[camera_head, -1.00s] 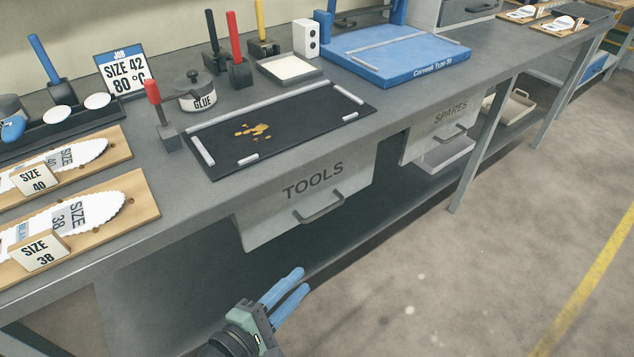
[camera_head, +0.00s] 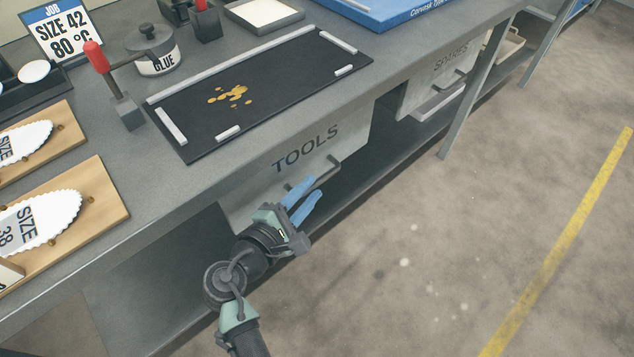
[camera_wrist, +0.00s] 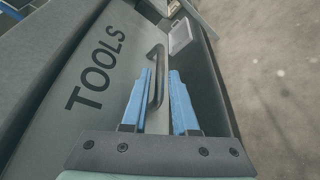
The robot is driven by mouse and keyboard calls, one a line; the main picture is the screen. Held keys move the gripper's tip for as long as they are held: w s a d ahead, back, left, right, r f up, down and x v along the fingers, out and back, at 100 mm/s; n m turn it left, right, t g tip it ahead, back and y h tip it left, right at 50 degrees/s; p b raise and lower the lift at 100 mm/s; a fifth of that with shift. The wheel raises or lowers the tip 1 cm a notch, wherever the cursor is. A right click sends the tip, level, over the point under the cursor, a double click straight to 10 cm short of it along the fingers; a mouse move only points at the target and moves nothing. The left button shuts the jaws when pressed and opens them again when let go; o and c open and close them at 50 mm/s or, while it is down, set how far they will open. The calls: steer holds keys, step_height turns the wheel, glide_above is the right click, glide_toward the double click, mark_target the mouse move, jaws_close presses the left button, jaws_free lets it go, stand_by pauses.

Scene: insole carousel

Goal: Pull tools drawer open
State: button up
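The tools drawer (camera_head: 345,140) is a light grey front marked TOOLS, hung under the workbench. It looks closed. Its dark bar handle (camera_head: 327,172) is partly hidden behind my gripper in the head view. My gripper (camera_head: 309,189) has two blue fingers, spread apart and empty, in front of the drawer at the handle. In the wrist view the handle (camera_wrist: 157,75) shows between the two fingers (camera_wrist: 160,80), nearer the left one. The fingertips reach about the middle of the handle. I cannot tell whether either finger touches it.
A spares drawer (camera_head: 425,92) hangs to the right under the bench. A bench leg (camera_head: 475,88) stands right of it. On top lie a dark mat (camera_head: 270,105) with yellowish spots, a glue pot (camera_head: 155,58) and size boards (camera_head: 95,205). The floor (camera_head: 450,230) in front is clear.

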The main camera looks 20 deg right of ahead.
mark_target(313, 188)
steer(key=shift+x, duration=1.8)
jaws_close()
